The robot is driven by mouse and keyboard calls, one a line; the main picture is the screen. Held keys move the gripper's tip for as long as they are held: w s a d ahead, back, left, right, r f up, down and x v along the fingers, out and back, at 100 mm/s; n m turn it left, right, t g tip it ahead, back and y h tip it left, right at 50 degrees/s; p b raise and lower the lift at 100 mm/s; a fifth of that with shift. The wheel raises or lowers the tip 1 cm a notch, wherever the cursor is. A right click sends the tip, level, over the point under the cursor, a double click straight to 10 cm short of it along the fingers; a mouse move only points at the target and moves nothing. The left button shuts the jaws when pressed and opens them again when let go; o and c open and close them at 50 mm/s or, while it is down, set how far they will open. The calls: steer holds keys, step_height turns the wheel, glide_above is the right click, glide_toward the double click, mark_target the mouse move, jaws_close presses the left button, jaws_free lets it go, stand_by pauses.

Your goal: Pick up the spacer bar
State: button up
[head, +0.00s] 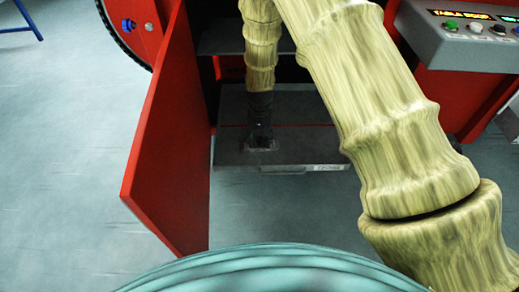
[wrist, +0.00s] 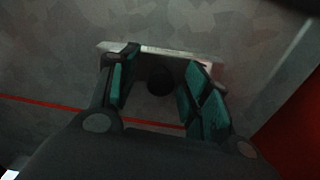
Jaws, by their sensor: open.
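In the wrist view, a pale grey piece that looks like the spacer bar (wrist: 150,49) lies on the dark grey shelf, its light edge running across behind the fingertips. A dark round spot shows between the fingers; I cannot tell whether it is a hole or a knob. My gripper (wrist: 160,62) is open, with teal-padded fingers on either side of that spot. In the head view my gripper (head: 261,137) points down close to the shelf (head: 230,153), and the bar is mostly hidden beneath it. Contact between fingers and bar cannot be told.
The shelf is inside a red cabinet, with a thin red line across it. An open red door (head: 160,140) stands to the left of my arm. An upper grey ledge (head: 222,45) is behind the arm. A control panel (head: 470,40) is at the upper right.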

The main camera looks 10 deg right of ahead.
steer(key=shift+f, duration=0.1)
jaws_close()
stand_by(0.4)
